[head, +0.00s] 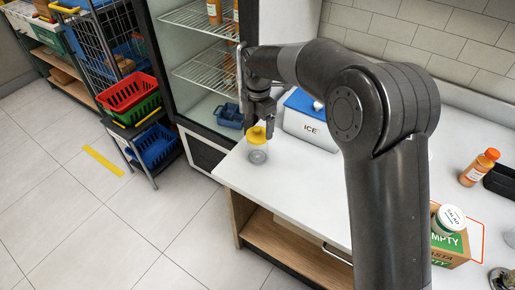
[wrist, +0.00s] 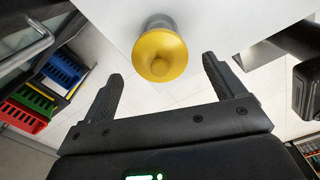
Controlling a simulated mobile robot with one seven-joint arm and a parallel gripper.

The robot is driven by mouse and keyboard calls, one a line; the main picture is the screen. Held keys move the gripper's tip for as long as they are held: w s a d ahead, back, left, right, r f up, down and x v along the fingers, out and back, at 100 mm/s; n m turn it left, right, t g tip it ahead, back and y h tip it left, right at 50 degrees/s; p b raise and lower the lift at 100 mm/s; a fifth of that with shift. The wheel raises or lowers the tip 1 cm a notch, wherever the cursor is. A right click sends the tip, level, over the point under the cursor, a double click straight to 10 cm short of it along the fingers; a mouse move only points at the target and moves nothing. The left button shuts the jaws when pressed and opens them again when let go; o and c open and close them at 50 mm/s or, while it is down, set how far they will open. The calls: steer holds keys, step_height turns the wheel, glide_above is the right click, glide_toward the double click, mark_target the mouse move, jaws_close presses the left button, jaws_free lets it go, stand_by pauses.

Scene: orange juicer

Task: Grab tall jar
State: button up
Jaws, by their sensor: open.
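A clear jar with a yellow top (head: 257,136), which I take for the tall jar, stands near the corner of the white counter. In the wrist view its round yellow top (wrist: 160,54) shows ahead of my gripper, with a bit of the greyish body behind it. My gripper (head: 264,112) is just above and behind the jar's top in the head view. In the wrist view my gripper (wrist: 162,70) is open, its two fingers wide apart, with the jar roughly between their directions and nothing held. I cannot tell whether a finger touches it.
A white ICE box with a blue lid (head: 308,122) stands close to the right of my gripper. An open-fronted fridge (head: 205,85) stands behind left. An orange bottle (head: 480,167) and a carton with a SALAD jar (head: 452,222) are at the right. The counter's front corner (head: 228,178) is near the jar.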

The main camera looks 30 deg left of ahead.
mark_target(257, 133)
step_height(257, 133, down, 7)
steer(key=shift+s+a+f, duration=0.1)
steer(key=shift+f, duration=0.05)
stand_by(0.4)
steer(key=shift+c, duration=0.3)
steer(key=c, duration=1.2)
